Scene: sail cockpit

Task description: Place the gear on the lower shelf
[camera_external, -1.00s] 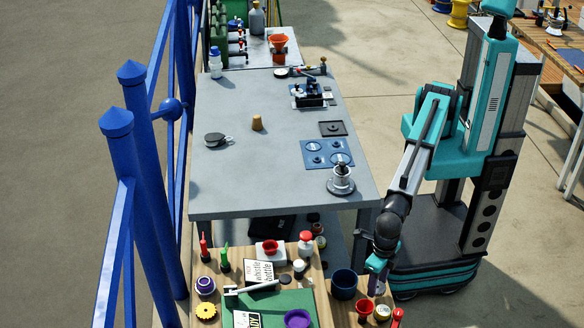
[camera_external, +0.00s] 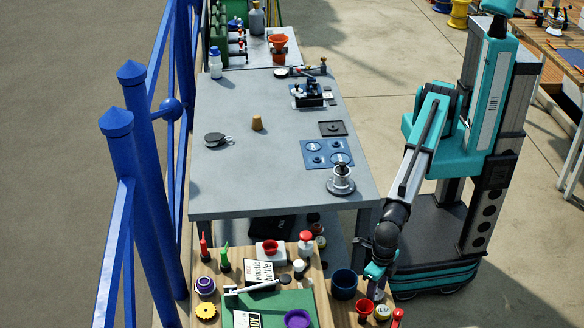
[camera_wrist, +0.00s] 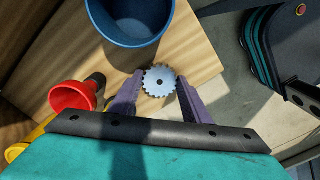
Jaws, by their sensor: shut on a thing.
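A silver toothed gear (camera_wrist: 159,80) with a dark centre hole is between the fingertips of my gripper (camera_wrist: 157,88) in the wrist view. The fingers are shut on its sides. In the external view my gripper (camera_external: 374,286) points down over the right part of the wooden surface, beside the blue cup; the gear is too small to make out there. I cannot tell whether the gear touches the wood. Below the grey table top a lower level (camera_external: 338,262) shows in part, with small items on it; most of it is hidden by the top.
The blue cup (camera_external: 343,284) stands close to my gripper, also in the wrist view (camera_wrist: 130,25). A red funnel (camera_external: 364,307) is near it. The grey table top (camera_external: 250,185) has much free room.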

